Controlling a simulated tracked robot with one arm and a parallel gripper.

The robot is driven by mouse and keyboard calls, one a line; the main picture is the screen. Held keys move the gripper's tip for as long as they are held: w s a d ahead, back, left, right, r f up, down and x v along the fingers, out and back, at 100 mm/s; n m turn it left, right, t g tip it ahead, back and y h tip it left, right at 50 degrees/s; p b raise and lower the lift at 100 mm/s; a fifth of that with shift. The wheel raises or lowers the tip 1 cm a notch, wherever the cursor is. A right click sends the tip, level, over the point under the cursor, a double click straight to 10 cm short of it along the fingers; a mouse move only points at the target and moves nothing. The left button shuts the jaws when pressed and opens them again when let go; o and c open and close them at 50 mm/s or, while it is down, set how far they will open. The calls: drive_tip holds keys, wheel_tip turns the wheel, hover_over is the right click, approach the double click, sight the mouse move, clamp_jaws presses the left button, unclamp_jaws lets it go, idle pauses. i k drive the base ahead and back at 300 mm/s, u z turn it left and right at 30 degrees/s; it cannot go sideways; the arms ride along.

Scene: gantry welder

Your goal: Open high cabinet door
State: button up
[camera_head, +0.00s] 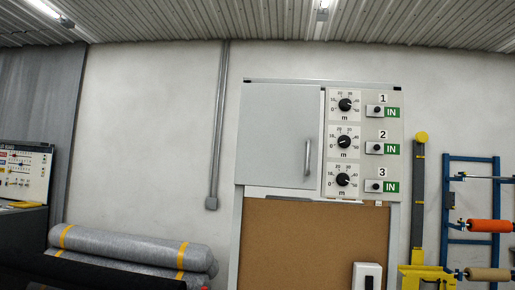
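The high cabinet (323,140) stands against the wall, right of the middle of the view. Its grey door (275,140) is on the left half and looks shut, flush with the cabinet front. A vertical bar handle (307,157) sits near the door's right edge. Right of the door is a panel with dials (344,142) and switches (375,148) numbered 1, 2 and 3, each row with a green IN label. My gripper does not show in this view.
A brown board (312,243) is below the cabinet, with a white box (367,276) at its lower right. Grey rolls with yellow straps (133,250) lie at lower left. A conduit (219,125) runs down the wall.

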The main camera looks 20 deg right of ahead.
sight(278, 143)
drive_tip(key=z, duration=0.15)
drive_tip(key=i, duration=1)
drive_tip(key=z, duration=0.6)
